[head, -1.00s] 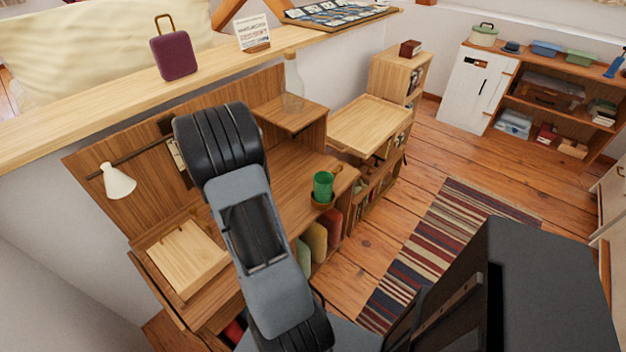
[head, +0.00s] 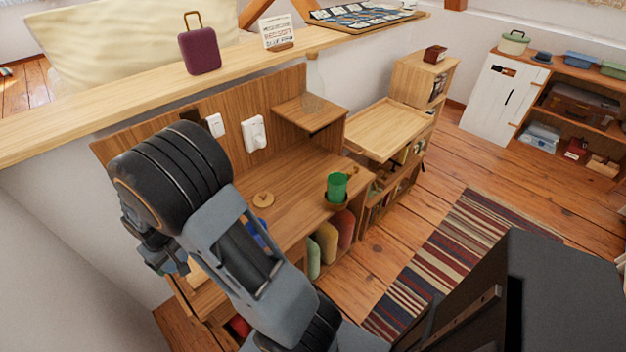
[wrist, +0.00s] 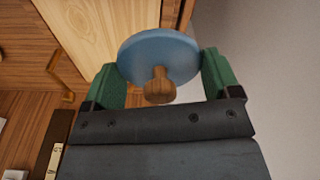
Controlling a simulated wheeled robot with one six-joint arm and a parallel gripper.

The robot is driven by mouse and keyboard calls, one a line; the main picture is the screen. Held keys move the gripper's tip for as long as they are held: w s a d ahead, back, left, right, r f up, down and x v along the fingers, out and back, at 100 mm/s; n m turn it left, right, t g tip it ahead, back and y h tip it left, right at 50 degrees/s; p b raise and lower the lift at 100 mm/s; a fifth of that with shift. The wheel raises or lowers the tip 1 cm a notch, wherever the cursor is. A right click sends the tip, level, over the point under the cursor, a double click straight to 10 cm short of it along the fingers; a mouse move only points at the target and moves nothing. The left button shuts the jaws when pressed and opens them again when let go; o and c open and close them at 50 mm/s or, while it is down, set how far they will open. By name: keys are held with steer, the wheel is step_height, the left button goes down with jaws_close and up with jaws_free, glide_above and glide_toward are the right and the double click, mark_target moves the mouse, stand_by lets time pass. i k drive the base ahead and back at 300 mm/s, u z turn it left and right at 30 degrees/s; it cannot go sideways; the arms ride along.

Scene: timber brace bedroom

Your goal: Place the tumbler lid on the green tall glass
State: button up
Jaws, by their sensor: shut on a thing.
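My gripper (wrist: 163,78) is shut on a round blue lid (wrist: 150,50) with a wooden knob, which I take as the tumbler lid. The green fingers sit at either side of its rim. In the head view my gripper hangs at the lower left, over the desk's left end, mostly hidden by my arm. The glass is not seen in the wrist view.
A blue thing (head: 258,234) is partly hidden behind my arm. The desk between is mostly clear.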

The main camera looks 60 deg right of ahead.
mark_target(338, 181)
steer(key=k, duration=0.45)
steer(key=u, duration=1.15)
steer(key=k, duration=1.2)
steer(key=z, duration=1.45)
steer(key=i, duration=0.3)
